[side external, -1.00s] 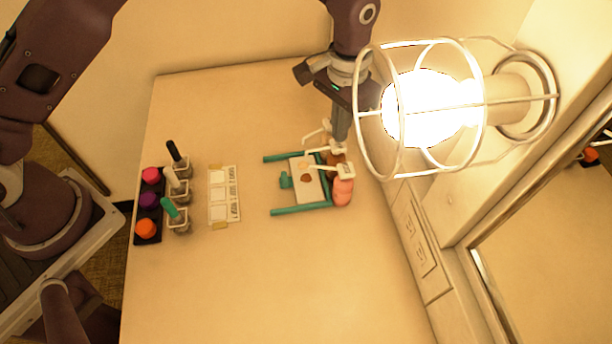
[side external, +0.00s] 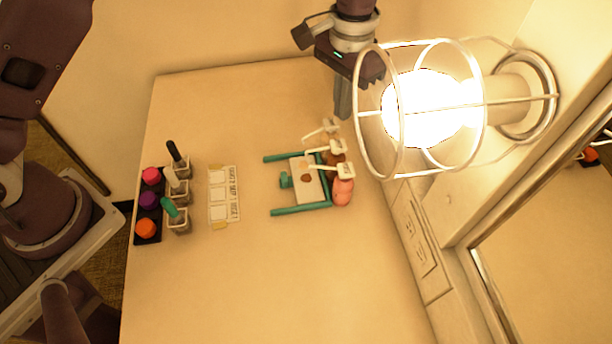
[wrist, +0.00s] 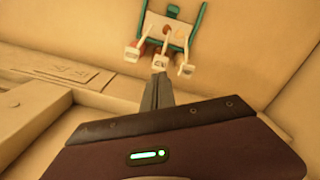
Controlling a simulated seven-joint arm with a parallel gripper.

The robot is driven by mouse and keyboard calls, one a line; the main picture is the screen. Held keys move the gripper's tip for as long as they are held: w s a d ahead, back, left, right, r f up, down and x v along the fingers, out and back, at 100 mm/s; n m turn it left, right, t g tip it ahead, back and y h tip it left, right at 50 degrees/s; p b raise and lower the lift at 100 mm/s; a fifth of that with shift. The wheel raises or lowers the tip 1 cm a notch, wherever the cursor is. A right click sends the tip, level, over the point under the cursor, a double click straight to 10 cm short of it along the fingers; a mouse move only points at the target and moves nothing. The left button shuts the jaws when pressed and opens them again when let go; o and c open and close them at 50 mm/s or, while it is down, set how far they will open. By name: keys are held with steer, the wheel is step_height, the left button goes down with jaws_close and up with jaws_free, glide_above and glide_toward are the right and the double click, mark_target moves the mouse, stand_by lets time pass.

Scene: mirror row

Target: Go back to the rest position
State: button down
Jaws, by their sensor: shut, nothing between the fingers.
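My gripper (side external: 342,104) is at the back of the table, beside the caged lamp in the side view. Its fingers are together and hold nothing. In the wrist view my gripper (wrist: 159,78) points toward the teal frame (wrist: 200,22). In the side view the teal frame (side external: 300,209) lies on the table below my gripper, around a pale plate (side external: 308,184) with a brown spot. Several small white-handled items (side external: 345,171) lie at the frame's right side, near a pink rounded object (side external: 342,191). My gripper is apart from all of them.
A lit caged lamp (side external: 400,165) juts from the right wall close to my gripper. A mirror (side external: 540,240) is at lower right. At left are a dark tray with coloured caps (side external: 150,200), small holders (side external: 180,225) and a labelled strip (side external: 232,195). The table front (side external: 270,290) is clear.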

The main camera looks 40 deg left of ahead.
steer(key=s+a+r+n+t, duration=0.1)
steer(key=s+a+r, duration=0.45)
steer(key=r, duration=0.25)
steer(key=s+a+r+n+t, duration=0.1)
steer(key=s+a+r, duration=0.4)
steer(key=r, duration=0.4)
steer(key=s+a+t, duration=0.1)
steer(key=s+a, duration=0.2)
steer(key=s, duration=0.3)
steer(key=s+a+t, duration=0.1)
steer(key=s+a, duration=0.2)
steer(key=s, duration=0.3)
steer(key=s+a+f+n+t, duration=0.1)
steer(key=s+a, duration=0.2)
steer(key=s, duration=0.3)
steer(key=shift+s+t, duration=0.2)
steer(key=shift+t, duration=0.1)
steer(key=c, duration=2.1)
jaws_free()
